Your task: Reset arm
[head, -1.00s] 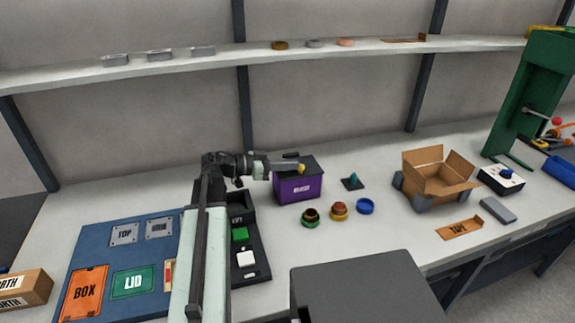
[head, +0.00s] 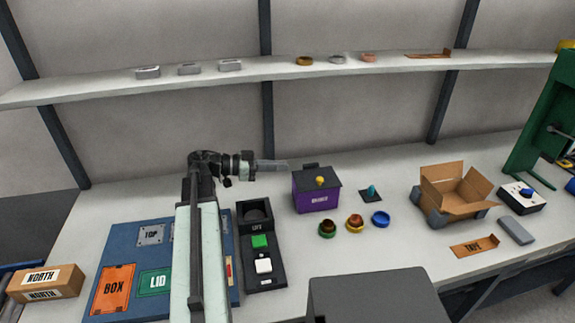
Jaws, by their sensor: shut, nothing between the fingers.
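My arm reaches forward over the workbench, bent at the elbow, with the forearm pointing right. My gripper (head: 281,165) is shut and empty, held above the bench. The purple box has a dark lid with a yellow knob (head: 320,180). My arm hides part of the blue mat (head: 118,232) on the left.
A black panel (head: 262,230) with green and white buttons lies below my gripper. Coils (head: 355,222) and an open cardboard box (head: 452,200) stand to the right. A shelf (head: 270,72) spans the back. A green press (head: 535,125) is at far right.

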